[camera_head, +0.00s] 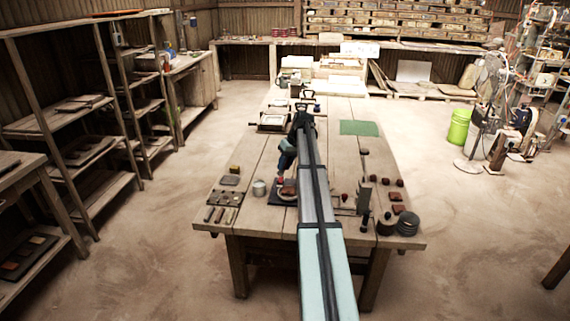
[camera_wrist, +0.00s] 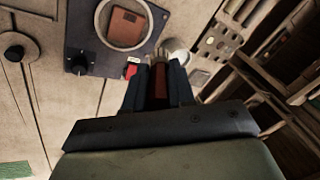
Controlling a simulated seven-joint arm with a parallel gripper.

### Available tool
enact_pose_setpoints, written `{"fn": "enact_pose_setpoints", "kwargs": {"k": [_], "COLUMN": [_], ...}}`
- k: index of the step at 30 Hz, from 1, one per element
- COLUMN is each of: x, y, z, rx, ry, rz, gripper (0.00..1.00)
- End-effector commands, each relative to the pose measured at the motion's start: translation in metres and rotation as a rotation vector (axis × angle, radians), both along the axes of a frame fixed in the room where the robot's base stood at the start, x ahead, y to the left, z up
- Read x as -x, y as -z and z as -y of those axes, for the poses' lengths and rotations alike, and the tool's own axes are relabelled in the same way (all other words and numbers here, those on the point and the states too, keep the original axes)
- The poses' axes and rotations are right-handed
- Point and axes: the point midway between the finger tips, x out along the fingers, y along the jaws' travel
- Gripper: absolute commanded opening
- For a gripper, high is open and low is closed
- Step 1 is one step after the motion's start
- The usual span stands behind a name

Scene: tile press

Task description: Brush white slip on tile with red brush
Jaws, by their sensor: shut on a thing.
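My gripper (camera_wrist: 157,82) is shut on the red brush (camera_wrist: 160,82), with its pale bristles pointing away from the palm. In the head view my gripper (camera_head: 285,170) hangs over the near left part of the workbench. The reddish-brown tile (camera_wrist: 127,27) lies inside a round pale ring on a dark blue box with a black knob and a red switch. In the wrist view the tile is up and left of the bristles. A pale round cup (camera_wrist: 181,57) is just right of the bristles; it also shows in the head view (camera_head: 259,188). Its contents and any bristle contact cannot be told.
The wooden workbench (camera_head: 335,112) also holds a green mat (camera_head: 360,128), a board with small tools (camera_head: 224,198) at left, and small reddish blocks (camera_head: 397,197) at right. Shelves (camera_head: 75,150) stand at left. Its middle, beside my arm, is mostly clear.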

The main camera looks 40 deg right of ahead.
Motion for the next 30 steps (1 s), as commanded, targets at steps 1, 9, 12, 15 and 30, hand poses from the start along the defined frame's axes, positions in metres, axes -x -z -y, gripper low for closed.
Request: {"fn": "enact_pose_setpoints", "kwargs": {"k": [1, 9, 12, 15, 30], "x": [0.0, 0.001, 0.0, 0.0, 0.001], "y": [-0.002, -0.007, -0.002, 0.006, 0.051], "z": [0.0, 0.0, 0.0, 0.0, 0.0], "rx": [0.0, 0.0, 0.0, 0.0, -0.001], "ry": [0.0, 0.0, 0.0, 0.0, 0.0], "rz": [0.0, 0.0, -0.001, -0.001, -0.001], "gripper": [0.0, 0.0, 0.0, 0.0, 0.0]}}
